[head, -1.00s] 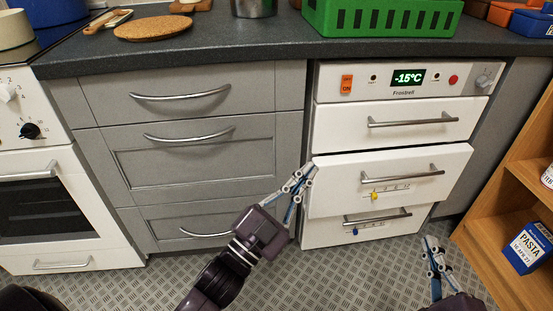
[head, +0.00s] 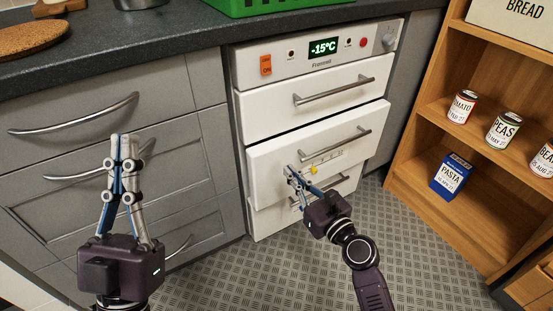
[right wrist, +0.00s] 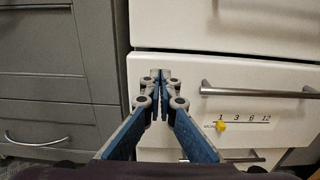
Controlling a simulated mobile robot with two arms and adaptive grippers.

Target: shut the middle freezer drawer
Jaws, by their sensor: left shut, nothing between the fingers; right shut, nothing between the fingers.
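The freezer (head: 290,55) is a white front with a display reading -15°C and stacked drawers. Its middle drawer (head: 275,150) has a bar handle (head: 336,145) and a yellow slider on a number scale. The drawer stands slightly forward and overhangs the lower drawer (head: 268,222). My right gripper (head: 290,171) is shut and empty in front of the middle drawer's left part. In the right wrist view its fingertips (right wrist: 161,78) are left of the handle (right wrist: 255,91); I cannot tell whether they touch. My left gripper (head: 124,137) is shut and empty before the grey drawers.
Grey kitchen drawers (head: 60,165) with curved handles (head: 75,117) stand left of the freezer. A wooden shelf (head: 425,110) with cans and a blue pasta box (head: 451,176) stands to the right. The patterned floor (head: 390,245) between is clear.

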